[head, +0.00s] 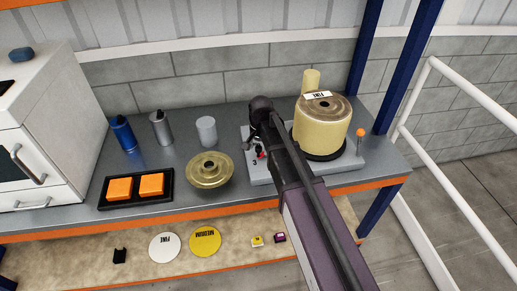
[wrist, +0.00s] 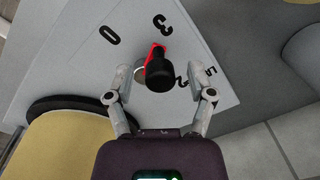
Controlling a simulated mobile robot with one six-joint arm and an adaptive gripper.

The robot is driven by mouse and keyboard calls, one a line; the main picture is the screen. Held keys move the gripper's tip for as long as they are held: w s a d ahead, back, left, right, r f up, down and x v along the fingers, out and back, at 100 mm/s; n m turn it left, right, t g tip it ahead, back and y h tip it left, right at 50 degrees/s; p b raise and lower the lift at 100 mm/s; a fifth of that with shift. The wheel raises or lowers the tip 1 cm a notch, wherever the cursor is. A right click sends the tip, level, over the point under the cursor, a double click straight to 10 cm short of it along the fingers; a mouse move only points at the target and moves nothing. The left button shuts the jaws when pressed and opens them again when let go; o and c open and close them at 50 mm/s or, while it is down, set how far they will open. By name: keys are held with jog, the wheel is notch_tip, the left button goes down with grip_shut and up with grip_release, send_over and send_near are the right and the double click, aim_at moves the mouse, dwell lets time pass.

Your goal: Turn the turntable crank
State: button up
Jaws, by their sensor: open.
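In the wrist view a black handle (wrist: 158,74) on a red arm, apparently the crank, stands over a pale plate (wrist: 205,48) marked with digits. My gripper (wrist: 160,82) is open, with one finger on each side of the handle; I cannot tell whether either touches it. In the head view the red and black crank part (head: 262,155) is small and partly hidden by my arm. A cream spool (head: 318,132) labelled FINE sits on the dark turntable (head: 335,155); part of it also shows in the wrist view (wrist: 68,145).
A lever with an orange ball (head: 360,133) stands right of the spool. A brass flanged disc (head: 209,171), a white cylinder (head: 206,131) and a black tray (head: 136,200) with orange blocks are to the left. A blue post (head: 401,65) rises behind right.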

aim_at(260, 148)
grip_shut()
jog(key=shift+s+d+n, duration=0.1)
jog(key=shift+n, duration=0.2)
grip_release()
dwell(0.6)
notch_tip(260, 148, up, 14)
jog(key=p, duration=1.3)
jog(key=shift+d+p, duration=0.2)
jog(key=shift+p, duration=0.2)
